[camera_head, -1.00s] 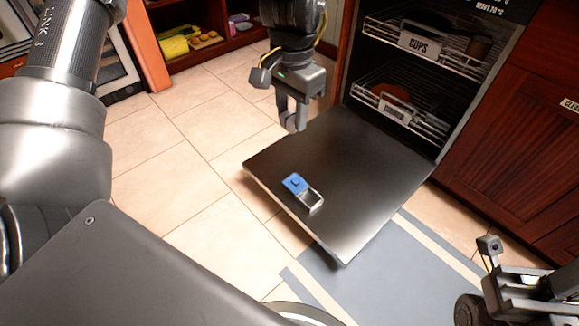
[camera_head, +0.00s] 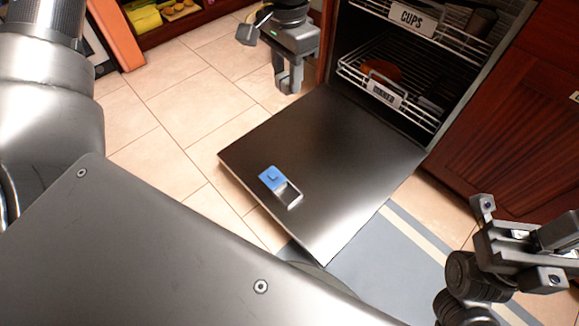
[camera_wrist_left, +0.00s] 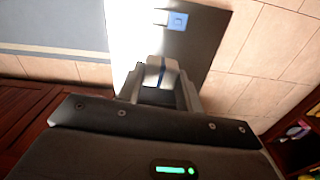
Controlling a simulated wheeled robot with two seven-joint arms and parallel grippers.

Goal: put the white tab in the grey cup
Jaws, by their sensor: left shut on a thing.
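My left gripper (camera_head: 289,80) hangs over the far left edge of the open door, fingers down and close together. In the left wrist view it is shut on a small pale piece (camera_wrist_left: 160,74), which looks like the white tab; the fingers hide much of it. A dark grey cup (camera_head: 481,22) stands on the upper wire rack at the right, well apart from the left gripper.
The open door (camera_head: 320,130) lies flat, with a blue piece (camera_head: 272,178) in a pale holder (camera_head: 289,195) on it. The upper rack has a CUPS label (camera_head: 411,18). The lower rack (camera_head: 427,107) holds an orange-brown bowl (camera_head: 384,70). Tiled floor (camera_head: 180,110) is clear at left.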

